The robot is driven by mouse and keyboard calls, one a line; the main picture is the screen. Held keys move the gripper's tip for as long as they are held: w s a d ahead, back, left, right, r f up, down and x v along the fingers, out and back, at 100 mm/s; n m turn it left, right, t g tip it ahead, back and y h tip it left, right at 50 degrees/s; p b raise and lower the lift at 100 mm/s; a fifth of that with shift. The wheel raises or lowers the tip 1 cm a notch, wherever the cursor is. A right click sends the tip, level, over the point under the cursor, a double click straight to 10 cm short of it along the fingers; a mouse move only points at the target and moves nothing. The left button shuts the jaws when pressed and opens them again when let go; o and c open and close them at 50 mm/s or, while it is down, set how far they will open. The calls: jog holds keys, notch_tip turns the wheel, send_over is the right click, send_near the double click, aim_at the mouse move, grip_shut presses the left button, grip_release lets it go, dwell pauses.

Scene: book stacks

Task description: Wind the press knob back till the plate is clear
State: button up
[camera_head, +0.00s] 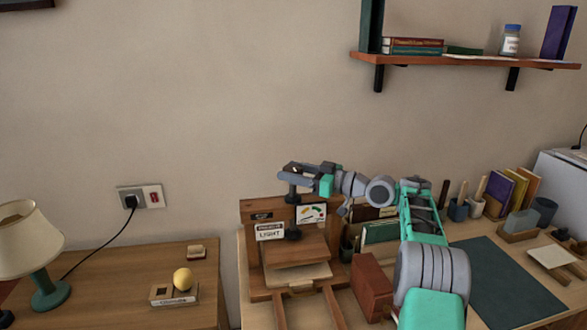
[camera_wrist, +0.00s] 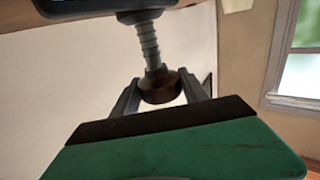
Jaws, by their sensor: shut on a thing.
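The wooden press (camera_head: 254,262) stands at the left end of the right-hand desk, with a "PRESSURE LIGHT" label. My gripper (camera_head: 290,176) is at the top of the press, above its dark screw post. In the wrist view the round brown knob (camera_wrist: 160,88) sits between my two grey fingers, which are shut on it from both sides. A ribbed metal screw (camera_wrist: 149,45) runs from the knob to a dark block (camera_wrist: 100,6). Inside the press, a wooden plate (camera_head: 300,247) lies over a pale block (camera_head: 297,273). I cannot tell whether they touch.
A file rack (camera_head: 380,232) and a red-brown box (camera_head: 371,284) stand right of the press, close to my arm. A dark green mat (camera_head: 505,285) lies farther right. A lamp (camera_head: 35,250) and a yellow ball (camera_head: 182,279) are on the left-hand table. A shelf (camera_head: 460,60) hangs upper right.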

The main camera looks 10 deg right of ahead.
jog(key=shift+f, duration=0.55)
jog(key=o, duration=1.3)
jog(key=shift+r, duration=0.25)
jog(key=shift+o, duration=0.2)
